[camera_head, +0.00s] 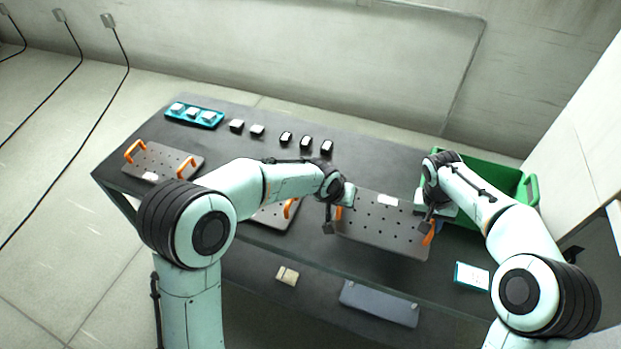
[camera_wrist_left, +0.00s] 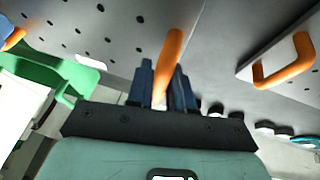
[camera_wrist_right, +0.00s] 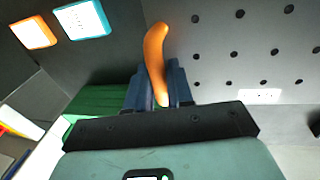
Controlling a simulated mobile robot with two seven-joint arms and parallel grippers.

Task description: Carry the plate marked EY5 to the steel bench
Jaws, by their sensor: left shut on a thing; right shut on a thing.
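A grey perforated plate (camera_head: 385,228) with an orange handle at each end is between my two grippers. It also shows in the left wrist view (camera_wrist_left: 125,28) and the right wrist view (camera_wrist_right: 245,50). Its white label is too small to read. My left gripper (camera_head: 334,222) is shut on its left orange handle (camera_wrist_left: 171,58). My right gripper (camera_head: 432,228) is shut on its right orange handle (camera_wrist_right: 155,55). A similar plate (camera_head: 160,163) lies at the table's left end, and another (camera_head: 274,217) is partly hidden behind my left arm. I cannot tell which bench is steel.
The dark table (camera_head: 230,150) holds a teal tray (camera_head: 194,116) of blocks and several loose small blocks (camera_head: 305,143) along its back. A green crate (camera_head: 508,180) stands at the right, behind my right arm. A lower shelf carries a grey-blue box (camera_head: 379,303) and a small beige block (camera_head: 287,275).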

